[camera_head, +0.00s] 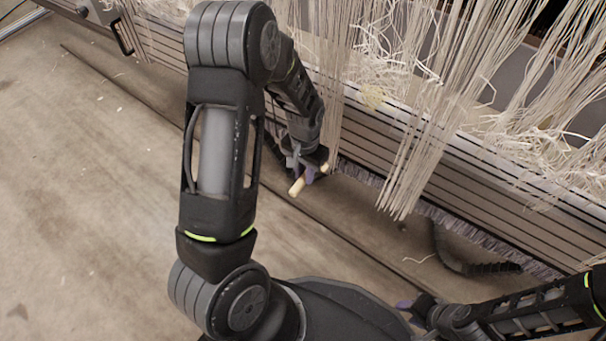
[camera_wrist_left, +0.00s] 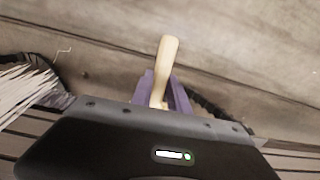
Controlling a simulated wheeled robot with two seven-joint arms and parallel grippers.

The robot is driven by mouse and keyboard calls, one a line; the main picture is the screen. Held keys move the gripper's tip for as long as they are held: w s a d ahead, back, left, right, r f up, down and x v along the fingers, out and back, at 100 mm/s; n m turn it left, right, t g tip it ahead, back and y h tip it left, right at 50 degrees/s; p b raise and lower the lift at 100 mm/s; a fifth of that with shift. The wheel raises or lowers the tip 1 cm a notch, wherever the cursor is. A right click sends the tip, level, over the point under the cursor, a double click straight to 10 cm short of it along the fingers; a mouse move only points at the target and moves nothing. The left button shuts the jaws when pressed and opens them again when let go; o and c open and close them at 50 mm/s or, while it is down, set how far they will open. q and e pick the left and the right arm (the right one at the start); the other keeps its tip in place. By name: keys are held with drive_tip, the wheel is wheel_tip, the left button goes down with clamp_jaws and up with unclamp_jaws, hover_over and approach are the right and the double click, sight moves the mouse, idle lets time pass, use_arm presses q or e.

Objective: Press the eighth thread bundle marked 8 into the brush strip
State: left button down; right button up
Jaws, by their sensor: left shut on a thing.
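My left gripper (camera_head: 310,176) is shut on a cream wooden handle (camera_head: 297,187), low in front of the loom's edge. In the left wrist view the handle (camera_wrist_left: 166,65) stands out from between the purple fingers. Pale thread bundles hang from above: one (camera_head: 333,75) falls just behind my left gripper, and a wide one (camera_head: 412,155) hangs to its right with free lower ends. The brush strip (camera_head: 440,217) is a dark bristled line under the slatted beam. No number 8 is legible. My right gripper (camera_head: 416,306) is at the bottom right; its jaws are unclear.
A slatted beam (camera_head: 500,195) runs diagonally behind the brush strip, with tangled loose threads (camera_head: 540,150) above it. A black ribbed hose (camera_head: 470,260) lies below the strip. The brown floor (camera_head: 90,200) at left is mostly clear.

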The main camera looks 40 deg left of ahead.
use_arm(q)
drive_tip(key=shift+w, duration=0.85)
idle(0.7)
drive_tip(key=shift+r, duration=0.1)
drive_tip(key=shift+s+p, duration=0.3)
drive_tip(key=shift+s, duration=0.3)
drive_tip(key=s+p, duration=0.2)
drive_tip(key=s, duration=0.7)
drive_tip(key=shift+d, duration=0.1)
